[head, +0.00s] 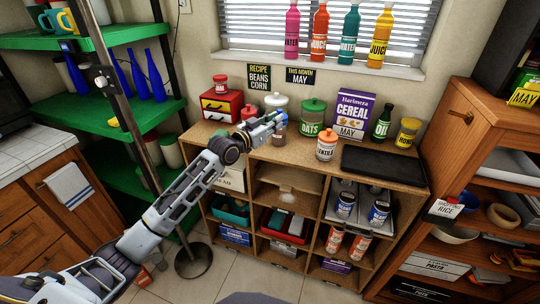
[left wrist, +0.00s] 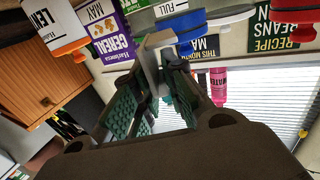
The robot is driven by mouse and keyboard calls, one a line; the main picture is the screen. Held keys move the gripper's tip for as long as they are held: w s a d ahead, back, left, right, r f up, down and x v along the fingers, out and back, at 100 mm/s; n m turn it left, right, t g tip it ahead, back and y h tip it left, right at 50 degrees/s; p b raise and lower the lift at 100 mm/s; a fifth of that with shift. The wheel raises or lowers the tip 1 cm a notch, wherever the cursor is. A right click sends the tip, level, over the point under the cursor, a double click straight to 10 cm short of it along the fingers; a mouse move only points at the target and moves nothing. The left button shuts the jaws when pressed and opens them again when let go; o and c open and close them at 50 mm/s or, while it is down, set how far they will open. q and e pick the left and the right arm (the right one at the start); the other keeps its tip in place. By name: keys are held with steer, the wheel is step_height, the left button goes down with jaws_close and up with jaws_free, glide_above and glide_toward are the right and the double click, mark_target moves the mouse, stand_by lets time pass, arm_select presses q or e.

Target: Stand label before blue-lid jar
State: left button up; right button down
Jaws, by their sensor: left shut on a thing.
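My left gripper (head: 274,120) reaches in from the left over the top of the wooden shelf unit. In the left wrist view, its dark green padded fingers (left wrist: 158,103) are shut on a thin pale piece, seen nearly edge-on, which looks like the label (left wrist: 150,62). Its writing cannot be read for sure. A blue lid (left wrist: 190,42) shows just beyond the fingertips in the tilted wrist view. In the head view, the jar (head: 279,130) stands at the gripper's tip, partly hidden by it. Whether label and jar touch cannot be told.
A green-lidded oats jar (head: 312,121), an orange-lidded jar (head: 326,147) and a cereal box (head: 354,113) stand right of the gripper. A red drawer box (head: 220,105) and a white canister (head: 277,101) stand left and behind. A black tray (head: 383,166) lies empty at the right.

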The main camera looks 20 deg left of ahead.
steer(key=shift+s, duration=0.1)
arm_select(q)
steer(key=shift+f, duration=0.55)
step_height(320, 180, down, 3)
steer(key=shift+f, duration=0.5)
arm_select(e)
steer(key=shift+w+a+r, duration=0.1)
steer(key=shift+w+a, duration=0.2)
steer(key=shift+w, duration=0.3)
steer(key=shift+s, duration=0.1)
